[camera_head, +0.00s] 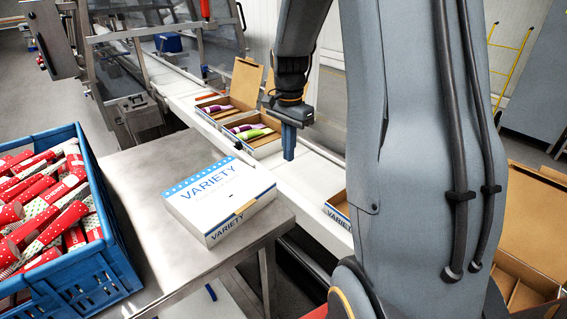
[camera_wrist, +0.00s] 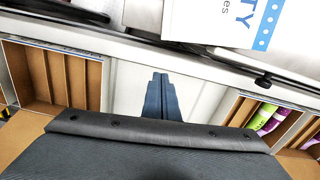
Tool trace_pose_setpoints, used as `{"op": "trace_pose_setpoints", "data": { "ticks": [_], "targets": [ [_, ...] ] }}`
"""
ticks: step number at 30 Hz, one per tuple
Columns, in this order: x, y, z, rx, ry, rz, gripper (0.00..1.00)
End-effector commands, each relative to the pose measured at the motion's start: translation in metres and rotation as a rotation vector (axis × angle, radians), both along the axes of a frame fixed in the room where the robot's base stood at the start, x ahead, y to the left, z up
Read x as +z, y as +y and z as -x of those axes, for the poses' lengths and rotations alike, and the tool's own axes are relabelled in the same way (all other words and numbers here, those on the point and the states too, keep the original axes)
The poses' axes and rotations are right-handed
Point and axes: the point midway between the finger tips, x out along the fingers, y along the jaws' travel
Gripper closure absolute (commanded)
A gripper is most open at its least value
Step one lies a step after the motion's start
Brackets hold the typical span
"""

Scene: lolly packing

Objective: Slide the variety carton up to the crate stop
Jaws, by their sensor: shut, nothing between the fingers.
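The variety carton (camera_head: 219,195) is a closed white and blue box lying flat on the steel table, near its right end. Its corner also shows at the top of the wrist view (camera_wrist: 215,22). The blue crate (camera_head: 112,232) stands on the left of the table, with a stretch of bare steel between it and the carton. I cannot make out a separate stop. My gripper (camera_head: 289,155) is shut and empty. It points down over the white conveyor, to the right of the carton and apart from it. In the wrist view its blue fingers (camera_wrist: 161,97) are together.
The crate holds several red and patterned lolly tubes. On the conveyor (camera_head: 315,185), open cartons (camera_head: 262,146) with colourful tubes stand behind my gripper, and another open carton (camera_head: 339,210) is in front. The steel table (camera_head: 160,160) is bare behind the carton.

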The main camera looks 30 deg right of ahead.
Motion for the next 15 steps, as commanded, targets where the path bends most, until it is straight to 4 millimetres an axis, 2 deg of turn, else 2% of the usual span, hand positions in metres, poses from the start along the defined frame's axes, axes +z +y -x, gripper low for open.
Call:
{"op": "trace_pose_setpoints", "data": {
  "ticks": [9,15],
  "targets": [
    [-0.058,0.001,0.003,0.004,0.006,-0.001,1.0],
    [-0.089,0.004,0.003,0.006,0.002,0.0,1.0]
  ]
}}
